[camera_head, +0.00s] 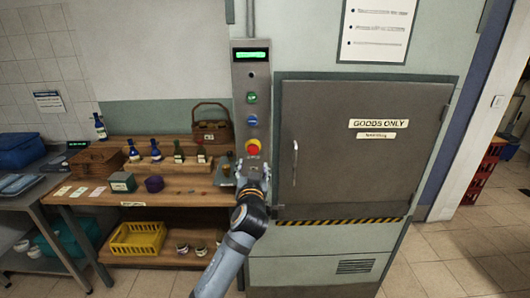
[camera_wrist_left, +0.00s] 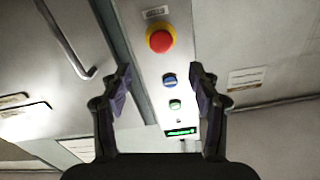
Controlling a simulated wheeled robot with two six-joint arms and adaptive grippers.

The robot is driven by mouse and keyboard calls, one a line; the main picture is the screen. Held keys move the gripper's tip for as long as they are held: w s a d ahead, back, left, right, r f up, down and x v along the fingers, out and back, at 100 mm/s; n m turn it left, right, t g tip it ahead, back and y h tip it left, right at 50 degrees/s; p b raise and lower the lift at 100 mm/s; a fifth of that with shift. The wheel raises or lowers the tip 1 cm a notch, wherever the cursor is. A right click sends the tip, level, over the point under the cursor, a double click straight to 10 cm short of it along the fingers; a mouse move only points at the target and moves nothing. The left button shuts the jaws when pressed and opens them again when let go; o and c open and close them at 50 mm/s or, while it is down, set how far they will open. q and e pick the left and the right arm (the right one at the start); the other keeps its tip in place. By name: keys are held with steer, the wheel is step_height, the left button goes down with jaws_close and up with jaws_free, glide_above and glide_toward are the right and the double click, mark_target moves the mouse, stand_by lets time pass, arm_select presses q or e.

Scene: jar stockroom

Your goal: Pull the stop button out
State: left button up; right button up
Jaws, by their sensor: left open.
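The stop button (camera_head: 253,147) is a red mushroom knob on a yellow base, low on the upright steel control panel (camera_head: 251,78). In the left wrist view the red knob (camera_wrist_left: 160,40) shows beyond and between the finger lines, near the top of the picture. My left gripper (camera_head: 254,172) is just below the button in the head view. Its two dark fingers (camera_wrist_left: 161,88) are spread apart with nothing between them, and they do not appear to touch the knob. Whether the knob is pressed in cannot be told. My right gripper is not in view.
Above the stop button are a blue button (camera_head: 252,120), a green button (camera_head: 252,98) and a lit green display (camera_head: 250,55). A grey goods hatch (camera_head: 360,150) with a handle is right of the panel. A wooden bench (camera_head: 160,191) with bottles and boxes stands left.

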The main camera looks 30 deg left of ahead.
mark_target(253, 151)
arm_select(q)
steer(key=p+x, duration=0.3)
steer(key=x, duration=0.7)
steer(key=shift+w+a+f+p, duration=0.15)
steer(key=shift+w+a+p, duration=0.05)
steer(key=shift+a+p, duration=0.15)
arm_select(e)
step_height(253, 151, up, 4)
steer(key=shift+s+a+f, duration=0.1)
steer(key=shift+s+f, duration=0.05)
arm_select(q)
steer(key=shift+d, duration=0.1)
steer(key=shift+c, duration=1)
steer(key=c, duration=0.7)
jaws_close()
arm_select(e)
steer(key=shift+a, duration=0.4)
